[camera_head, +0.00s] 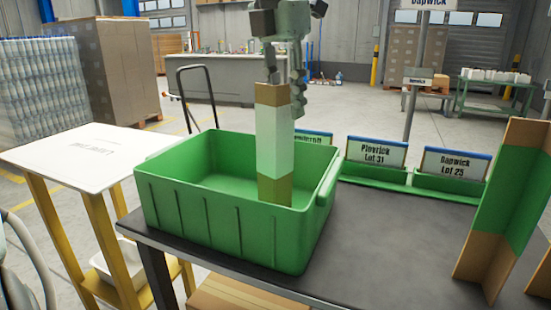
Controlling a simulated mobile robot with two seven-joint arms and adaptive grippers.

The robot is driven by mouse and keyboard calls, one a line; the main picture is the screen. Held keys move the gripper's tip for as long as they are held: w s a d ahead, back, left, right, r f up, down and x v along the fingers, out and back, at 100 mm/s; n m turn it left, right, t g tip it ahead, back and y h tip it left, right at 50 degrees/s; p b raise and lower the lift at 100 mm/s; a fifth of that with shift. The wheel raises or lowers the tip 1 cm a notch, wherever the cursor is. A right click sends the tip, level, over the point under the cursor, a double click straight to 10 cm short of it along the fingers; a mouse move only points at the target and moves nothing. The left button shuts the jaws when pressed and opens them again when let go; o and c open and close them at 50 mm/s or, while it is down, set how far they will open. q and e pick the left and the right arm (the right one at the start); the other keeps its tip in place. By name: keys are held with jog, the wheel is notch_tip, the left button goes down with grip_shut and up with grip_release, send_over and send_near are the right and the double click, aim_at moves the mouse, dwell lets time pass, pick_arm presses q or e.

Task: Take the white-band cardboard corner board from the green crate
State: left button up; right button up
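The white-band cardboard corner board (275,145) stands upright, brown at its top and bottom with a broad pale band between. Its lower part is inside the green crate (235,232), near the right side, and its lowest end meets the near rim, so I cannot tell whether it touches the crate floor. My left gripper (283,82) is at the board's top end, with its fingers around the upper edge, and looks shut on it. The gripper partly hides the top edge. My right gripper does not show.
The crate stands on a dark table (390,240). Green trays (415,187) with signs line the table's far edge. A green-band corner board (507,205) stands at the right. A white-topped stand (85,148) is at the left. The table between crate and green-band board is clear.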

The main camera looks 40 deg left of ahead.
aim_at(286, 123)
pick_arm(q)
jog(key=f, duration=0.4)
jog(key=shift+w+a+f, duration=0.2)
jog(key=shift+w+f, duration=0.1)
jog(key=shift+w, duration=0.1)
grip_shut()
